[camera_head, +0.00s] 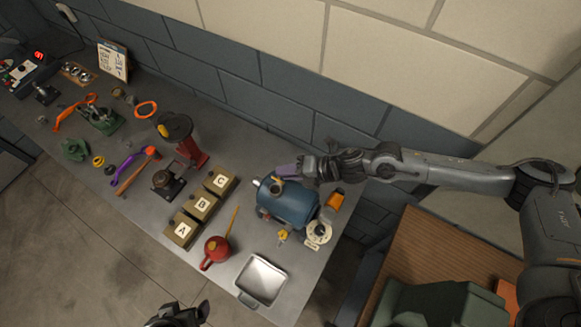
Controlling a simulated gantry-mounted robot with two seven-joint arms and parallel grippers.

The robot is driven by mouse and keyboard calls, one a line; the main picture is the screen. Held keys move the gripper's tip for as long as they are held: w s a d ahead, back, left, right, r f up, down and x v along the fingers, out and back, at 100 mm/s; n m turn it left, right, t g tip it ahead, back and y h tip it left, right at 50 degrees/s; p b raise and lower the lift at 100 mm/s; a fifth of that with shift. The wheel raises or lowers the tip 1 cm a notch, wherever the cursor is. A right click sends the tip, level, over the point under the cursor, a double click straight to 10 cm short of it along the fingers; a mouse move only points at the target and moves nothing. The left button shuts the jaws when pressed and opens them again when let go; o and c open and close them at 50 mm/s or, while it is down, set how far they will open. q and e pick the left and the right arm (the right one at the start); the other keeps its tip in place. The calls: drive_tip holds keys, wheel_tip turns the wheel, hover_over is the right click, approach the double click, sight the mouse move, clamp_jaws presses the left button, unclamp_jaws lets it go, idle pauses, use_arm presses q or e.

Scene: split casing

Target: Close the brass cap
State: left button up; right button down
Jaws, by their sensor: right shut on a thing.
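A blue rounded casing (287,205) lies on the workbench, right of the lettered boxes. A small brass-coloured round part (276,187), which looks like the brass cap, shows at the casing's upper left. Whether it is open or closed is too small to tell. My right gripper (298,173) reaches in from the right just above the casing's far side. It is shut on a small purple piece (286,171) close to the brass part; whether the two touch is unclear. My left gripper (184,314) is at the bottom edge, off the bench's front, partly cut off.
Boxes marked A, B and C (201,205) stand left of the casing. A red pot (215,251) and a metal tray (246,298) are in front. Tools clutter the left; a wall (230,65) runs behind.

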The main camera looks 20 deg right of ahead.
drive_tip(key=shift+s+a+n+t+h+b, duration=0.3)
drive_tip(key=shift+a+n+h+b, duration=0.2)
drive_tip(key=shift+h, duration=0.1)
drive_tip(key=s+a+n+t+h+b, duration=0.1)
drive_tip(key=h+b, duration=0.1)
drive_tip(key=b, duration=0.3)
drive_tip(key=a+f+n+t+h+b, duration=0.1)
drive_tip(key=n+t+h+b, duration=0.1)
drive_tip(key=b, duration=0.4)
drive_tip(key=s+a+f+n+t+h+b, duration=0.1)
drive_tip(key=n+b, duration=0.1)
drive_tip(key=b, duration=0.3)
drive_tip(key=shift+s+a+t+h, duration=0.3)
drive_tip(key=shift+t+h, duration=0.1)
drive_tip(key=shift+s+a+f+n+h+b, duration=0.1)
drive_tip(key=shift+n+h+b, duration=0.2)
drive_tip(key=shift+n+b, duration=0.5)
drive_tip(key=c, duration=1.2)
unclamp_jaws()
drive_tip(key=shift+o, duration=1)
drive_tip(key=shift+t, duration=0.3)
